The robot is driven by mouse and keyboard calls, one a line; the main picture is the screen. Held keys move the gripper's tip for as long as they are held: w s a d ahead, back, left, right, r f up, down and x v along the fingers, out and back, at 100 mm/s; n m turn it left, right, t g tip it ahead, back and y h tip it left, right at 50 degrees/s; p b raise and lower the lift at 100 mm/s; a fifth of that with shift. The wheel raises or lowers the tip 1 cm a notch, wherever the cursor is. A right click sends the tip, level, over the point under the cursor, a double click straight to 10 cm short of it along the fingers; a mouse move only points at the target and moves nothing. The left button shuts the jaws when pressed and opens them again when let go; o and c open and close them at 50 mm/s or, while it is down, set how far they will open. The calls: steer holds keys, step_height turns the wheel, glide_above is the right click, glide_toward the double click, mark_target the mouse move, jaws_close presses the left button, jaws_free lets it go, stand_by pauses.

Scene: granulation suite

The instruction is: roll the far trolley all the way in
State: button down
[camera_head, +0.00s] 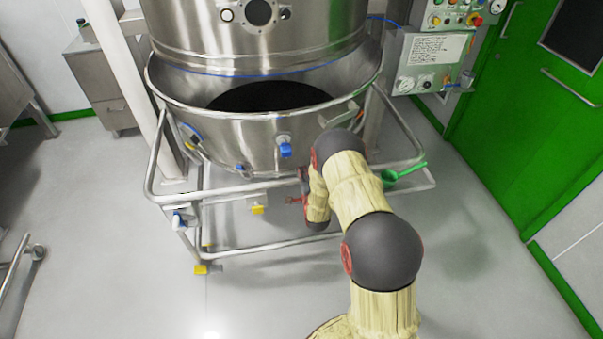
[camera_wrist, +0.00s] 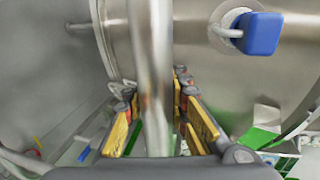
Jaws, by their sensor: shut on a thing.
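The trolley is a tubular steel frame (camera_head: 265,248) carrying a wide steel bowl (camera_head: 235,135) with a dark inside. It stands under the front of a tall steel vessel (camera_head: 250,35), and the bowl's near part sticks out in front of it. My arm reaches to the trolley's near side in the head view, and my gripper's fingers are mostly hidden there. In the wrist view my gripper (camera_wrist: 158,130) has yellow-padded fingers on both sides of an upright-looking steel bar (camera_wrist: 150,60), and is shut on it. A blue-capped fitting (camera_wrist: 258,33) on the bowl is close by.
A control panel (camera_head: 432,55) hangs right of the vessel, near a green door (camera_head: 540,120). A green scoop (camera_head: 405,172) shows beside my arm. A steel cabinet (camera_head: 100,80) stands at the back left, and part of a steel rail frame (camera_head: 14,270) at the left edge. The front floor is clear.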

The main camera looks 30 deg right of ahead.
steer(key=shift+w+d+r, duration=0.15)
steer(key=shift+w+r, duration=0.4)
steer(key=shift+r, duration=0.15)
steer(key=c, duration=2.1)
jaws_free()
steer(key=o, duration=0.6)
steer(key=shift+s+f, duration=0.35)
steer(key=shift+f, duration=0.05)
steer(key=shift+c, duration=0.2)
steer(key=shift+f, duration=0.1)
steer(key=v, duration=1.2)
